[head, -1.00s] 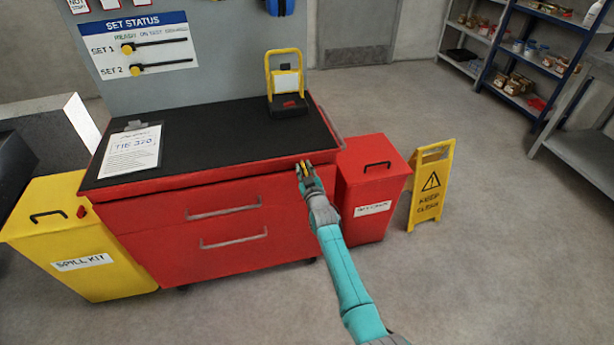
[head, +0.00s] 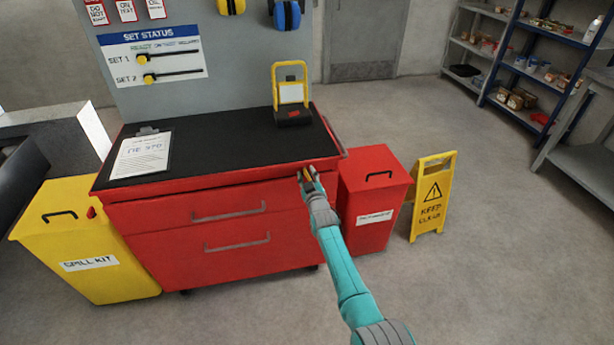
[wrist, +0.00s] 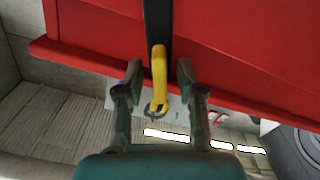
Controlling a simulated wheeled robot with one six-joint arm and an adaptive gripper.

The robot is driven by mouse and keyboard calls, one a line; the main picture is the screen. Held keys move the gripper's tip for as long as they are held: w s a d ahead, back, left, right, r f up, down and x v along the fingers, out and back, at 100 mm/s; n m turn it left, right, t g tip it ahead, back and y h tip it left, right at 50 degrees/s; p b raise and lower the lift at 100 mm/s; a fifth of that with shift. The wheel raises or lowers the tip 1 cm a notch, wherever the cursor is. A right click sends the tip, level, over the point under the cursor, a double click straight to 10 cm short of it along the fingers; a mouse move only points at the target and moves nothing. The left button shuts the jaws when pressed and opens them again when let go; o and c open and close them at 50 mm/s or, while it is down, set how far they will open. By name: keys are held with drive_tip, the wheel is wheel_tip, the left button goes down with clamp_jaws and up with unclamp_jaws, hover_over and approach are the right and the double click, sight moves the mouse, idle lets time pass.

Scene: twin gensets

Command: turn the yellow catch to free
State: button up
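The yellow catch (wrist: 159,78) shows in the wrist view as a yellow lever on the red tool cabinet, lying in line with a dark strip. My gripper (wrist: 158,72) is open, with one finger on each side of the catch and a gap showing on both sides. In the head view my gripper (head: 306,174) is at the upper right front corner of the red cabinet (head: 150,222), just under the black top. The catch is too small there to make out clearly, as the gripper covers most of it.
A red bin (head: 370,222) stands close to the right of the cabinet, with a yellow floor sign (head: 431,215) beyond it. A yellow spill kit bin (head: 75,245) is at the left. A clipboard (head: 141,155) and a yellow-framed stand (head: 292,117) are on the top. The floor in front is clear.

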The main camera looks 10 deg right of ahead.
drive_tip(key=shift+s+f, duration=0.15)
drive_tip(key=shift+s, duration=0.7)
drive_tip(key=s, duration=1)
drive_tip(key=shift+s, duration=0.15)
